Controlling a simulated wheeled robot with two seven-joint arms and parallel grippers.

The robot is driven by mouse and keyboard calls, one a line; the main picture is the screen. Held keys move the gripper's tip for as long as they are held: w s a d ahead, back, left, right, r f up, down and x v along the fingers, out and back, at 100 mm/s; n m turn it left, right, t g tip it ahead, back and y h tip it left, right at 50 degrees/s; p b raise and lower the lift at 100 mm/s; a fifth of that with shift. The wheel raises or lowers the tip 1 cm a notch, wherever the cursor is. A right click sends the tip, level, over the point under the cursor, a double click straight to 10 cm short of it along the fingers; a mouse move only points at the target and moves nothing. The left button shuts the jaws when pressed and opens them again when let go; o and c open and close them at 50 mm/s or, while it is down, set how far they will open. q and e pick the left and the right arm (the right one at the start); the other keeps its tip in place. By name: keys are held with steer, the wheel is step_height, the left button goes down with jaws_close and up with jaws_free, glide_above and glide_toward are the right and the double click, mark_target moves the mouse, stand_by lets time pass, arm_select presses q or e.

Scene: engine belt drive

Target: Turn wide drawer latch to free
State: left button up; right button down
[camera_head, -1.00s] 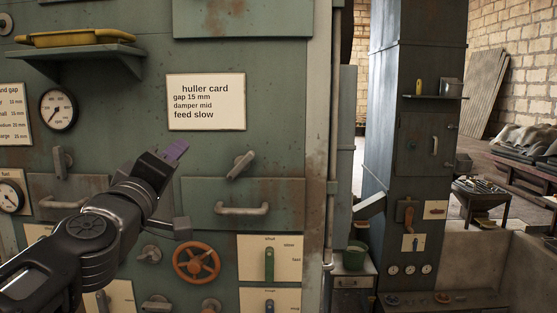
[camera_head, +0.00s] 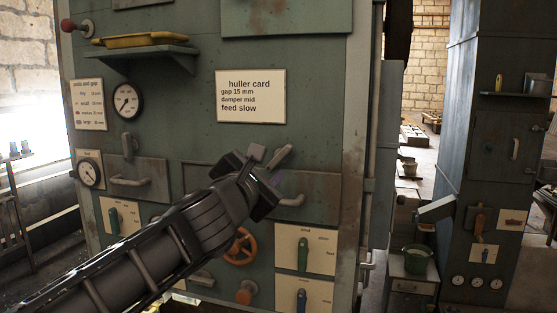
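The wide drawer (camera_head: 322,192) is in the right half of the green machine front, and its bar handle (camera_head: 292,200) is partly hidden by my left gripper. The grey drawer latch (camera_head: 283,155) is above the drawer, tilted with its free end up to the right. My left gripper (camera_head: 268,177) is in front of the drawer's top edge, right at the latch's lower end, and covers part of it. Its fingers point away from me, so I cannot tell whether they touch the latch or how far apart they are. My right gripper is not in view.
A narrower drawer (camera_head: 152,176) with its own upright latch (camera_head: 128,146) is to the left. An orange handwheel (camera_head: 240,247) and a green lever (camera_head: 303,254) are below. A shelf with a yellow tray (camera_head: 146,40) juts out at upper left.

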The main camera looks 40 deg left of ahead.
mark_target(279, 158)
arm_select(q)
steer(key=x, duration=0.7)
steer(key=shift+w+a+b, duration=0.15)
steer(key=shift+w+b, duration=0.15)
jaws_close()
stand_by(0.4)
